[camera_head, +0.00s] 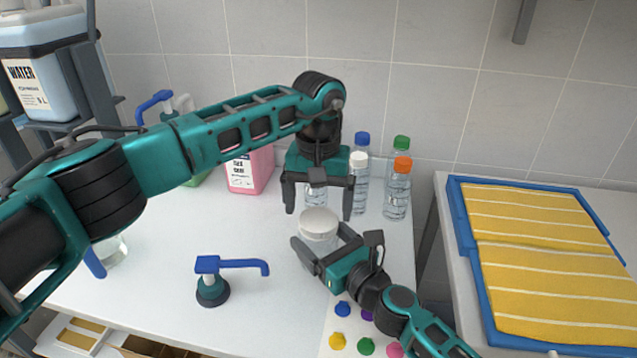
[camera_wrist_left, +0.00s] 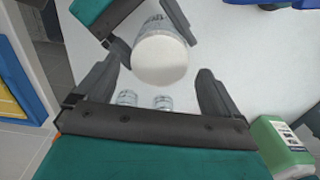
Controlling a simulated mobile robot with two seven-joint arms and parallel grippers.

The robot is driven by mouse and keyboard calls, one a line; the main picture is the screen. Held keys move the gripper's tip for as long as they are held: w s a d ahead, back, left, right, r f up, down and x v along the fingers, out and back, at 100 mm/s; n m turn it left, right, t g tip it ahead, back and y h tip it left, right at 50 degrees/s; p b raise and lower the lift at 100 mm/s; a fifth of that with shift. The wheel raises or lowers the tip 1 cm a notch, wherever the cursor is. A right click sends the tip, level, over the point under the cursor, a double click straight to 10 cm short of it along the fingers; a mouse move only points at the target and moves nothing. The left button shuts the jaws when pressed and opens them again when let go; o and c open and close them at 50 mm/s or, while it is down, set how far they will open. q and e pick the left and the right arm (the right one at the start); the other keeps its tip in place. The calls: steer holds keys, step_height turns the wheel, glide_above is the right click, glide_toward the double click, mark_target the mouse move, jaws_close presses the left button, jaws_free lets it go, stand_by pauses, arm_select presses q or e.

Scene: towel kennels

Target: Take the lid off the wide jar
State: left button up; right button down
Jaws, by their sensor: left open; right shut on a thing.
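The wide jar (camera_head: 318,241) is clear and stands upright on the white table, with a pale, off-white lid (camera_head: 319,220) on top. My right gripper (camera_head: 322,243) is shut on the jar's body from the front right, below the lid. My left gripper (camera_head: 318,213) points down over the jar, open, its fingers to either side of the lid and apart from it. In the left wrist view the lid (camera_wrist_left: 160,60) shows between the open fingers of my left gripper (camera_wrist_left: 157,75). The right gripper's fingers partly hide the jar's body.
Clear bottles with coloured caps (camera_head: 398,188) stand close behind the jar at right. A pink jug (camera_head: 250,172) is behind left. A blue-topped pump (camera_head: 212,288) stands front left. Small coloured caps (camera_head: 366,346) lie in front. A blue tray (camera_head: 466,225) with yellow towels is at right.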

mark_target(318, 222)
arm_select(q)
steer(key=shift+f, duration=1.2)
